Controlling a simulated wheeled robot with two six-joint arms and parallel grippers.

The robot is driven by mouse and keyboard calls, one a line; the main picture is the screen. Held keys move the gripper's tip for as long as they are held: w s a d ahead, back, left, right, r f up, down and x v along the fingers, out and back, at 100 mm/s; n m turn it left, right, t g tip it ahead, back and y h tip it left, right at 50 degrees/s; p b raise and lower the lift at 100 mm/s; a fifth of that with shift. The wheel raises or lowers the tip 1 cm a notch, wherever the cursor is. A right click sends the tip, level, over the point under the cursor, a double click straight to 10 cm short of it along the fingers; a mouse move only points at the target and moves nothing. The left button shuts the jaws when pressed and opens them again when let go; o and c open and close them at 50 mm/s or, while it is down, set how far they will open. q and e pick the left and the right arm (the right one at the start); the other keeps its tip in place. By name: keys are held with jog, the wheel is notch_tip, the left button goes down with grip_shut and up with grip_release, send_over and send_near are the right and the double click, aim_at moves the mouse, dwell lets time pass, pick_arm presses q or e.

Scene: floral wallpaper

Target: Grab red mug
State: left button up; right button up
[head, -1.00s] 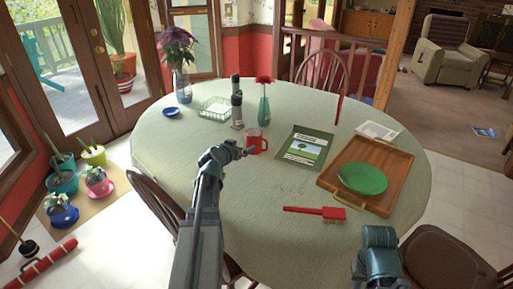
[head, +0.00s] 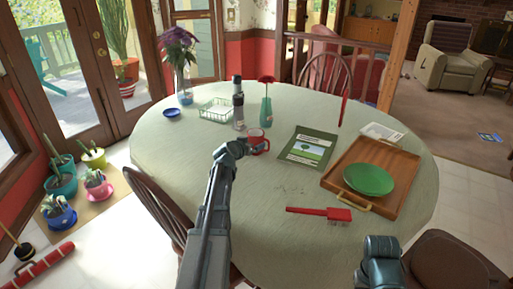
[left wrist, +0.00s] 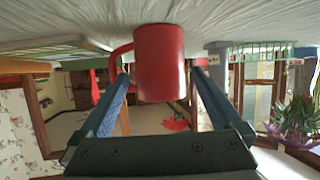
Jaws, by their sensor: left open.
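The red mug (head: 260,142) stands upright on the round table. My left gripper (head: 246,150) is low beside it, on its near left side. The left wrist view is upside down and shows the red mug (left wrist: 160,62) hanging from the tabletop at the top, its handle on the left. The open fingers of my left gripper (left wrist: 160,78) point at the mug, one tip on each side of it. The left finger is close to the handle; I cannot tell if they touch. Of my right arm only a link shows at the bottom; its gripper is out of view.
A grey pepper-mill-like bottle (head: 239,105) and a teal vase (head: 266,112) with a red flower stand behind the mug. A green booklet (head: 308,148) lies to the right, then a wooden tray (head: 405,185) with a green plate (head: 369,179). A red brush (head: 320,212) lies nearer.

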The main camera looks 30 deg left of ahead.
aim_at(258, 131)
pick_arm(q)
jog(key=shift+w, duration=0.15)
jog(key=b+x, duration=0.2)
jog(key=x, duration=0.3)
jog(key=shift+c, duration=0.6)
jog(key=c, duration=1.3)
jog(key=shift+o, duration=0.2)
jog(key=shift+r, duration=0.15)
jog(key=shift+r+p, duration=0.55)
jog(key=shift+p, duration=0.25)
notch_tip(258, 131, up, 3)
jog(key=p, duration=0.3)
jog(key=s+d, duration=1)
jog(key=d, duration=0.2)
jog(key=shift+s+r+p, duration=0.3)
